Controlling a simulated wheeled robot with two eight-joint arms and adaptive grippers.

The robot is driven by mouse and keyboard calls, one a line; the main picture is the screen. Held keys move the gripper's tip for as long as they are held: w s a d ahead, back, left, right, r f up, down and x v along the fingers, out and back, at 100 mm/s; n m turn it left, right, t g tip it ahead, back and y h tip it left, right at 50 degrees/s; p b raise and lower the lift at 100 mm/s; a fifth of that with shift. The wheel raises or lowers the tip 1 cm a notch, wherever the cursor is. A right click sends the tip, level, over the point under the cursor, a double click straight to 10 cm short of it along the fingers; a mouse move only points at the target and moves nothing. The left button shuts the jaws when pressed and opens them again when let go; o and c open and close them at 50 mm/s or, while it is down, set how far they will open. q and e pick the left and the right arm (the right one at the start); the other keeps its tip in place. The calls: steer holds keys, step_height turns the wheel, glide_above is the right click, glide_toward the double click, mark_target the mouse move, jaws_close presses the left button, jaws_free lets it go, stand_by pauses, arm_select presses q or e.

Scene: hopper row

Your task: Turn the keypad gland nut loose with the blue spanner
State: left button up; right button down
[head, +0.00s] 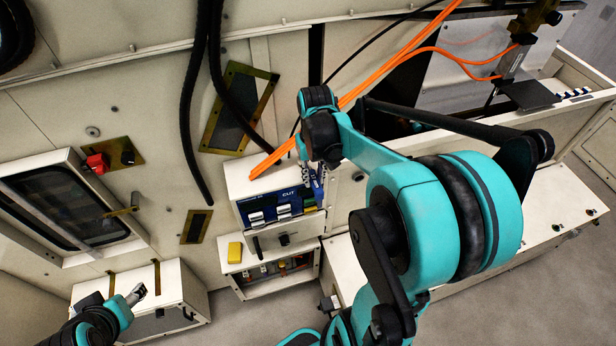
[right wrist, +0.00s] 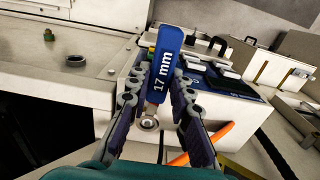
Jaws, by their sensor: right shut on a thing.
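My right gripper (right wrist: 162,72) is shut on the blue spanner (right wrist: 165,50), marked 17 mm. In the right wrist view the spanner's lower end is beside or over a round metal part (right wrist: 149,123); I cannot tell whether this is the gland nut or the spanner's own end. In the head view the right gripper (head: 308,172) is at the right side of the white box with the blue CUT panel (head: 282,203), and a little of the spanner (head: 318,189) shows there. My left gripper (head: 137,294) is at lower left, its jaws too small to judge.
An orange cable (head: 372,80) runs across the top of the box, close to my right gripper. Black hoses (head: 190,110) hang on the wall to the left. A yellow block (head: 235,252) sits below the panel. A red knob (head: 96,163) is at far left.

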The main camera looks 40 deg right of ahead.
steer(key=shift+s+d+n, duration=0.1)
steer(key=shift+d+n, duration=0.3)
steer(key=shift+s+d+n, duration=0.15)
steer(key=shift+d+n, duration=1.25)
steer(key=shift+n, duration=0.3)
steer(key=shift+w+d+f+n+b, duration=0.15)
steer(key=shift+d+n+b, duration=0.1)
steer(key=shift+d+n, duration=0.55)
steer(key=shift+w+d+r+n+b, duration=0.2)
steer(key=shift+d+n, duration=0.35)
steer(key=shift+n, duration=0.45)
